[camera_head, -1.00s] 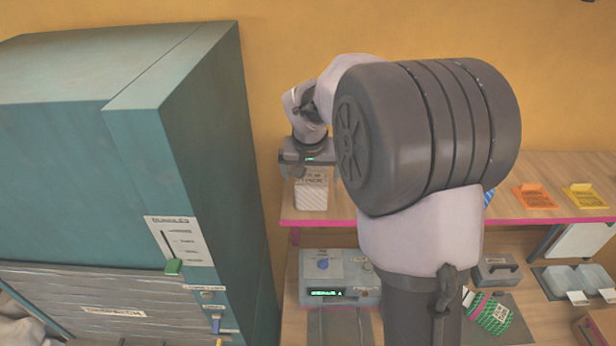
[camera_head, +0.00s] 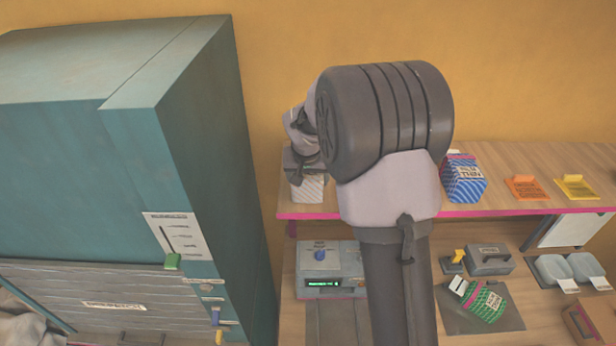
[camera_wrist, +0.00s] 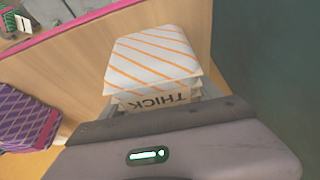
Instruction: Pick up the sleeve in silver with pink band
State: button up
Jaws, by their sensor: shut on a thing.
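My gripper (camera_head: 303,168) is at the left end of the pink-edged shelf, shut on a pale silver-white sleeve (camera_head: 307,190) with orange diagonal stripes. In the wrist view this sleeve (camera_wrist: 155,60) sits between the fingers with a label reading THICK upside down. I see no pink band on its visible faces; part of it is hidden by the gripper. I cannot tell whether it touches the shelf.
A purple striped sleeve (camera_wrist: 28,120) with a pink edge stands beside it. A blue THIN sleeve (camera_head: 463,182) and orange (camera_head: 526,188) and yellow trays (camera_head: 577,187) are further right. A teal cabinet (camera_head: 190,130) stands close on the left. A green sleeve (camera_head: 486,304) lies below.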

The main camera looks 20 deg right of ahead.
jog(key=shift+c, duration=1.1)
jog(key=shift+r, duration=0.1)
